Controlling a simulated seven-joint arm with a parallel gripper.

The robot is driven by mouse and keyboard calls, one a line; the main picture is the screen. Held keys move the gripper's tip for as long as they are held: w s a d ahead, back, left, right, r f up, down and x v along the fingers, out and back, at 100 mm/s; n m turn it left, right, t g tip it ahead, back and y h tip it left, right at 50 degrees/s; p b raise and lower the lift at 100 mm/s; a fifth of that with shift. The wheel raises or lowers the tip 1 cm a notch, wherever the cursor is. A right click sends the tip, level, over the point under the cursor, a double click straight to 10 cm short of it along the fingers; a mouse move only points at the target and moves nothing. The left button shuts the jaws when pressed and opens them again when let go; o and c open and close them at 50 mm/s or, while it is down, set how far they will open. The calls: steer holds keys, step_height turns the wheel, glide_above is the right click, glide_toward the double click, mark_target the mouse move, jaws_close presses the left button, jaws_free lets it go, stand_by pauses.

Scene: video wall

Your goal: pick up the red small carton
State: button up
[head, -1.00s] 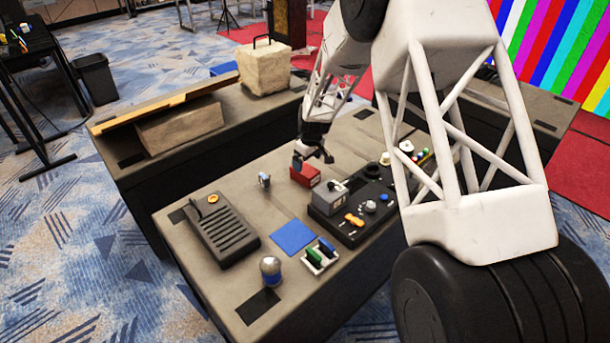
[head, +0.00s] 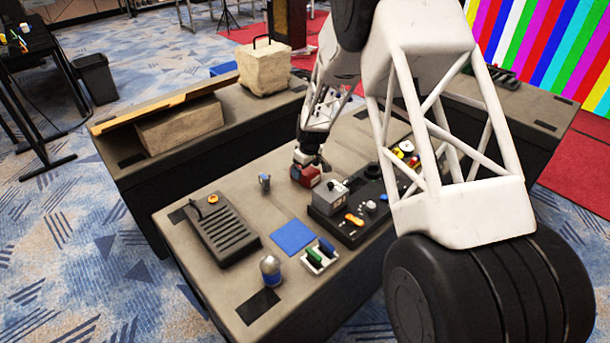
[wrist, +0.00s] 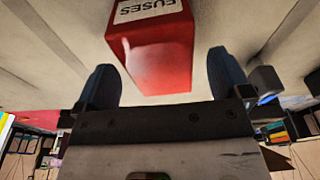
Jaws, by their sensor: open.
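The red small carton (head: 306,176) lies on the table top in the head view, partly hidden by my gripper (head: 307,165). In the wrist view the red carton (wrist: 153,50) shows a white label reading "FUSES". My gripper (wrist: 163,84) is open there, with one dark blue finger at each side of the carton's near end. The carton's near end is between or just ahead of the fingertips, and I cannot tell whether either finger touches it.
A grey box (head: 328,196) stands close to the carton's right, on a black panel (head: 352,222) with knobs. A small grey item (head: 264,182) stands to the left. A blue square (head: 293,236) and a black slotted device (head: 222,229) lie nearer the front.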

mark_target(305, 173)
steer(key=shift+w+a+f, duration=0.1)
steer(key=shift+a+f, duration=0.05)
steer(key=shift+f, duration=0.7)
steer(key=shift+w+a+f, duration=0.1)
steer(key=shift+f, duration=0.75)
steer(key=shift+c, duration=0.2)
steer(key=c, duration=1)
steer(key=shift+r, duration=5)
